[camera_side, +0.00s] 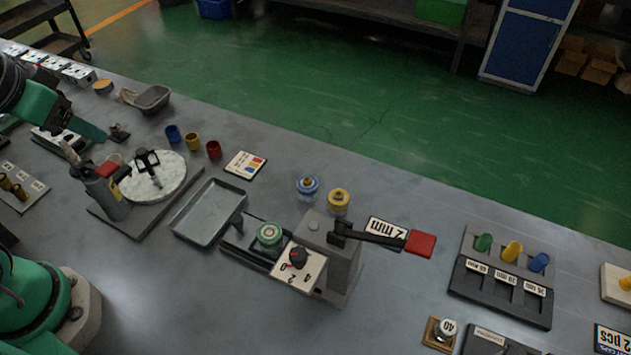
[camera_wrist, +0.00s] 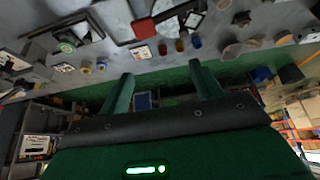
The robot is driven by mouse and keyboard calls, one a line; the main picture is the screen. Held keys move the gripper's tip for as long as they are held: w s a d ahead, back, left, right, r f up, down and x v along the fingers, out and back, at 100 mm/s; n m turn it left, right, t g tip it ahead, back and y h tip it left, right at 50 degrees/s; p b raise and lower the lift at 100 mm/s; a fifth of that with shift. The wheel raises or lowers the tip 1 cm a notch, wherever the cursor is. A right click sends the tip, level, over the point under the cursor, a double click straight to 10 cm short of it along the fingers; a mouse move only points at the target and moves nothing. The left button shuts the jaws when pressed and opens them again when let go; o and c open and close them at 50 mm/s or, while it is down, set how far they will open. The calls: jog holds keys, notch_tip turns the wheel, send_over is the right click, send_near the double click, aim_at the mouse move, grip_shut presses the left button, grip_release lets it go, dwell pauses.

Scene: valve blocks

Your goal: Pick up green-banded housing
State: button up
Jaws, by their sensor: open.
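The green-banded housing (camera_side: 269,234) sits upright in the dark slide of a grey press block, beside its dial plate, in the side view. It also shows small at the upper left of the wrist view (camera_wrist: 67,47). A blue-banded housing (camera_side: 307,185) and a yellow-banded housing (camera_side: 339,199) stand on the table behind the press. My gripper (camera_side: 88,130) is at the far left of the side view, well away from the green-banded housing. In the wrist view, the two green fingers of my gripper (camera_wrist: 160,71) are spread with nothing between them.
The press (camera_side: 331,255) has a black lever with a red handle (camera_side: 420,243) reaching right. An empty metal tray (camera_side: 183,233) lies left of the housing. A white round turntable (camera_side: 170,183) and blue, yellow and red cups (camera_side: 213,149) stand between. A peg rack (camera_side: 500,290) is at right.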

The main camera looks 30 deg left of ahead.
jog(key=shift+w+d+m, duration=0.55)
jog(key=shift+m, duration=0.45)
jog(key=w+d+f+m+g, duration=0.15)
jog(key=w+d+m, duration=0.3)
jog(key=m, duration=0.45)
jog(key=m+g, duration=0.4)
jog(key=m, duration=1.8)
send_over(269, 232)
jog(key=f, duration=1)
jog(key=shift+w+a+f, duration=0.1)
jog(key=shift+a, duration=0.3)
jog(key=shift+d+f+m, duration=0.35)
jog(key=shift+d+m, duration=0.05)
jog(key=shift+d, duration=0.05)
jog(key=shift+f, duration=3.9)
